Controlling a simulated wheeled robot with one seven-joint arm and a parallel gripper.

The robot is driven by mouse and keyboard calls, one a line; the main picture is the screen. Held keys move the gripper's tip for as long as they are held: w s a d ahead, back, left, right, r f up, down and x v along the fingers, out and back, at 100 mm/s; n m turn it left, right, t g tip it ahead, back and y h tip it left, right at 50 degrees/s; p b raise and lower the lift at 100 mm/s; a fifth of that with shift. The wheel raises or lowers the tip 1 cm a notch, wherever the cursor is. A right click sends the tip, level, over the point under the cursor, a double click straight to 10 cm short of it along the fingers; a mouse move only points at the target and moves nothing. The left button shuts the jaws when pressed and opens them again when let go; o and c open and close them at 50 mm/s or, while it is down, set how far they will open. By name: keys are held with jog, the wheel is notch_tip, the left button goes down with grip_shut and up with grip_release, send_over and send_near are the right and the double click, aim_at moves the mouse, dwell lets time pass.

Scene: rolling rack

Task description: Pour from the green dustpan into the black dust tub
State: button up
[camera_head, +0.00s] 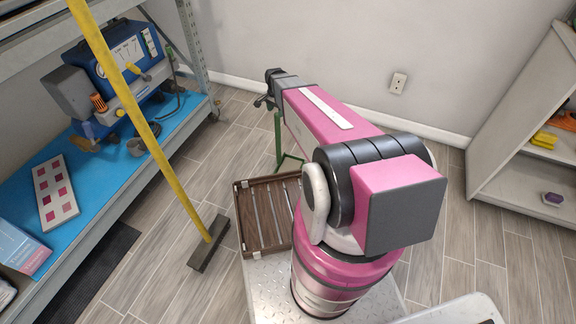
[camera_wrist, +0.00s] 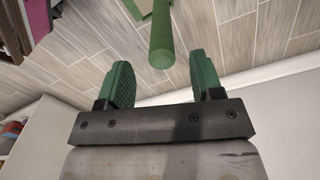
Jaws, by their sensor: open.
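The green dustpan (camera_wrist: 162,38) shows in the wrist view by its round handle, which points toward my gripper; its wider part is cut off by the top edge. My gripper (camera_wrist: 162,68) is open, with one green-padded finger on each side of the handle's end in the picture. I cannot tell how far the handle reaches between the fingers. In the head view my gripper (camera_head: 268,90) is at the far end of my arm, small and dark. Thin green bars (camera_head: 278,140) stand below it; I cannot tell whether they belong to the dustpan. I cannot make out the black dust tub.
A yellow-handled broom (camera_head: 150,128) leans near the rack's blue shelf (camera_head: 95,185), which bears a blue machine (camera_head: 125,55) and a colour card (camera_head: 55,193). A brown slatted crate (camera_head: 243,215) is beside my arm. Pale shelves (camera_head: 515,180) stand right. Floor is open between.

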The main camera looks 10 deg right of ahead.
aim_at(277, 119)
notch_tip(277, 119, down, 7)
jog(key=shift+w+d+r, duration=0.15)
grip_shut()
dwell(0.4)
